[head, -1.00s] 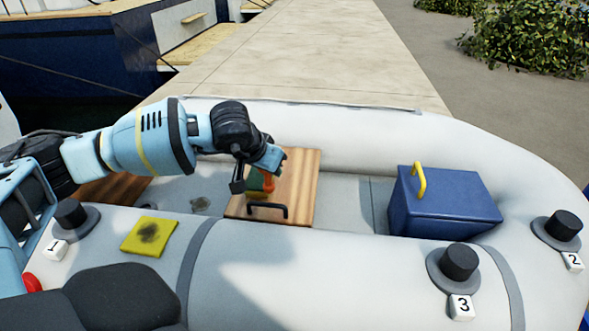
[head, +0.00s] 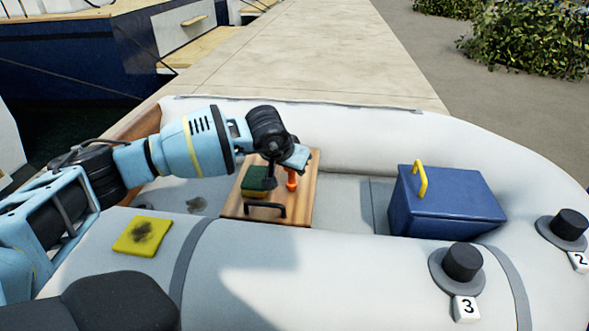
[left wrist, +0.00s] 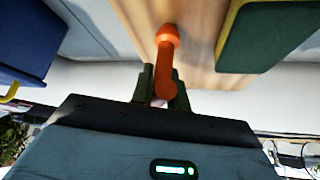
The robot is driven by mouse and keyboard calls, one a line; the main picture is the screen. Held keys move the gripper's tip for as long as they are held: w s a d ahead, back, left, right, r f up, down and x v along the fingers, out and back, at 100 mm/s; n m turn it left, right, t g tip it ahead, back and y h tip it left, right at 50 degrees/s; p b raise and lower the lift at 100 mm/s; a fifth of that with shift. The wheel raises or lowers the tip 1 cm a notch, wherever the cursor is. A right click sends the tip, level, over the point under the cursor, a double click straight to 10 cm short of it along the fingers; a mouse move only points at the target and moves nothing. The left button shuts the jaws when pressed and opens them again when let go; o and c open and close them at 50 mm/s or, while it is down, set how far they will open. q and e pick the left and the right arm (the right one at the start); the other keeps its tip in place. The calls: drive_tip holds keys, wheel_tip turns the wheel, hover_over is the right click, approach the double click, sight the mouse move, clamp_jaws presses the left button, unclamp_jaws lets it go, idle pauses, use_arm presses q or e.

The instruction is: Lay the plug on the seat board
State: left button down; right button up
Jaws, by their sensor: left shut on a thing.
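The orange plug (head: 292,181) is in my left gripper (head: 291,168), over the right part of the wooden seat board (head: 300,205). In the left wrist view the plug (left wrist: 167,52) sticks out from between the two fingers of my left gripper (left wrist: 161,84), which are shut on it. Its rounded end is over the bare wood of the seat board (left wrist: 200,65). I cannot tell whether the plug touches the board. My right gripper is not in view.
A green and yellow sponge (head: 254,181) lies on the board left of the plug, behind a black handle (head: 265,208). A blue box (head: 445,205) with a yellow handle stands to the right. A stained yellow cloth (head: 141,236) lies on the near tube.

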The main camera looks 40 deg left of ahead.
use_arm(q)
drive_tip(key=shift+f, duration=0.15)
drive_tip(key=c, duration=1.5)
unclamp_jaws()
drive_tip(key=shift+o, duration=0.7)
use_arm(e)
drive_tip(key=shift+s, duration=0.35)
